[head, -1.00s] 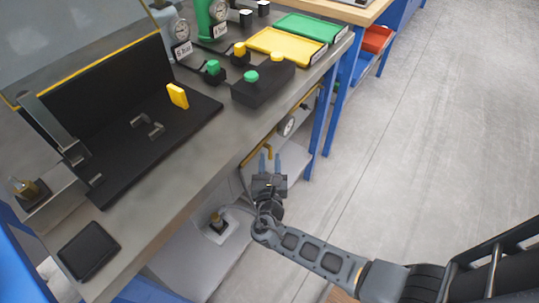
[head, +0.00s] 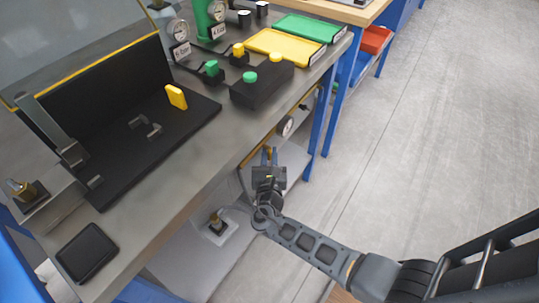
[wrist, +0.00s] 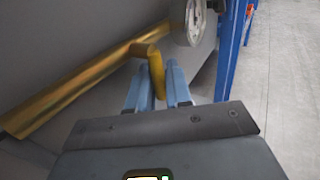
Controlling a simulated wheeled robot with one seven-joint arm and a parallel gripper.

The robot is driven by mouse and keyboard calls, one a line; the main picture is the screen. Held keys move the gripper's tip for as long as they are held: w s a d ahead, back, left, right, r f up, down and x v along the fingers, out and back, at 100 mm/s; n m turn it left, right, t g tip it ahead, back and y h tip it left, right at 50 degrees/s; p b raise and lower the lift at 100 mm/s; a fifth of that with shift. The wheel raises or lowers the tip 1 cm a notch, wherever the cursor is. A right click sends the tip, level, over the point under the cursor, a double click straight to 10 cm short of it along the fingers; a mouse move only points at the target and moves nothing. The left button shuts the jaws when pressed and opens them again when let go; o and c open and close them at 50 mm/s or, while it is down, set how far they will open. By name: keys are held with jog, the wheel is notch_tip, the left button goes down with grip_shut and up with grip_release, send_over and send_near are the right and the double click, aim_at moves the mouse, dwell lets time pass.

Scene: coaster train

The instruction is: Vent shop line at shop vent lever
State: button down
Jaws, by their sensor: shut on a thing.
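The yellow vent lever (wrist: 157,72) hangs down from the end of a brass pipe (wrist: 70,95) under the bench, seen in the wrist view. My gripper (wrist: 155,80) has its two blue fingers on either side of the lever and is shut on it. In the head view my gripper (head: 269,154) is below the bench's front edge, and the lever is small and partly hidden there. A round white gauge (wrist: 195,20) sits just above and right of the lever; it also shows in the head view (head: 285,126).
The bench top (head: 190,160) overhangs close to the gripper on the left. A blue bench leg (head: 333,110) stands to the right. A lower shelf (head: 190,255) holds a small brass fitting (head: 217,222). The grey floor (head: 450,130) at right is clear.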

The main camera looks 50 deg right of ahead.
jog(key=shift+r+p, duration=0.2)
jog(key=shift+p, duration=0.3)
jog(key=shift+a+r+m+g+y+p, duration=0.2)
jog(key=shift+m+g+y+p, duration=0.25)
jog(key=shift+p, duration=0.55)
jog(key=shift+s+a+r+m+g+y+p, duration=0.1)
jog(key=shift+a+r+m+g+y+p, duration=0.3)
jog(key=shift+m+y+p, duration=0.95)
jog(key=shift+a+r+m+g+y+p, duration=0.25)
jog(key=shift+a+m+g+y+p, duration=0.25)
jog(key=shift+y+p, duration=1.75)
jog(key=shift+s+a+r+m+g+y+p, duration=0.1)
jog(key=shift+a+r+m+g+y+p, duration=0.6)
jog(key=shift+y, duration=1.85)
jog(key=shift+w+d+f, duration=0.1)
jog(key=shift+d+f, duration=0.2)
jog(key=shift+r+p, duration=0.1)
jog(key=shift+p, duration=0.2)
